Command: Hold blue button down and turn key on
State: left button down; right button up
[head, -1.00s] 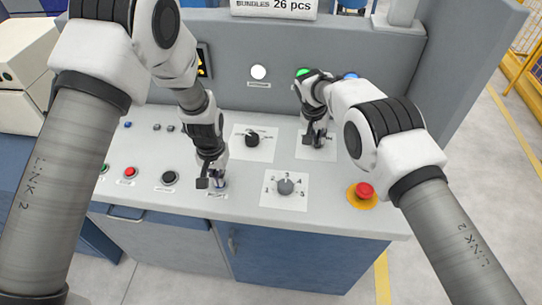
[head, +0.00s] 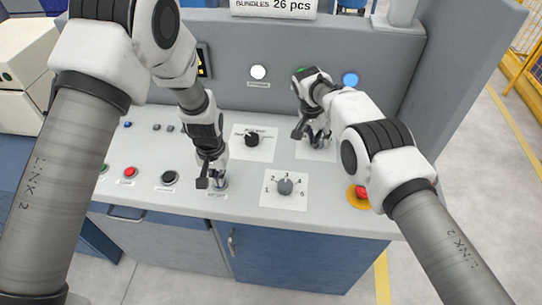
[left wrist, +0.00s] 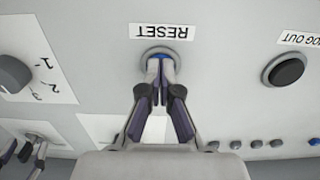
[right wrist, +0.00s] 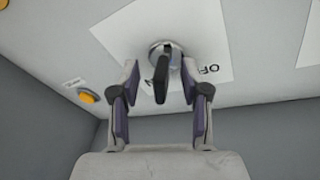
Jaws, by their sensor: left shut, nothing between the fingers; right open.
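The blue button (left wrist: 150,53) sits in a metal ring under the RESET label in the left wrist view. My left gripper (left wrist: 160,70) is shut and empty, its fingertips over the button and seemingly touching it; in the head view it is at the panel's front (head: 216,184). The black key (right wrist: 161,88) stands in a round metal lock on a white plate marked OFF; the other mark is mostly hidden. My right gripper (right wrist: 160,72) is open, with one finger on each side of the key and gaps between. In the head view my right gripper hides the key.
A numbered rotary knob (head: 285,187) lies between the arms, near the front edge. Another black knob (head: 252,140) is behind it. The red emergency stop (head: 360,192) is partly behind my right arm. A blue light (head: 350,79) and white light (head: 258,72) are on the back wall.

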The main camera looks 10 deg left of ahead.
aim_at(320, 133)
pick_arm(q)
jog(key=shift+s+f, duration=0.3)
pick_arm(e)
jog(key=shift+d+v, duration=0.2)
jog(key=shift+v, duration=0.75)
jog(key=shift+d+v, duration=0.25)
jog(key=shift+v, duration=0.7)
jog(key=shift+w+r, duration=0.1)
jog(key=shift+w, duration=0.05)
jog(key=shift+a+x, duration=0.2)
jog(key=shift+x, duration=0.8)
jog(key=shift+a+x, duration=0.25)
jog(key=shift+x, duration=0.75)
grip_shut()
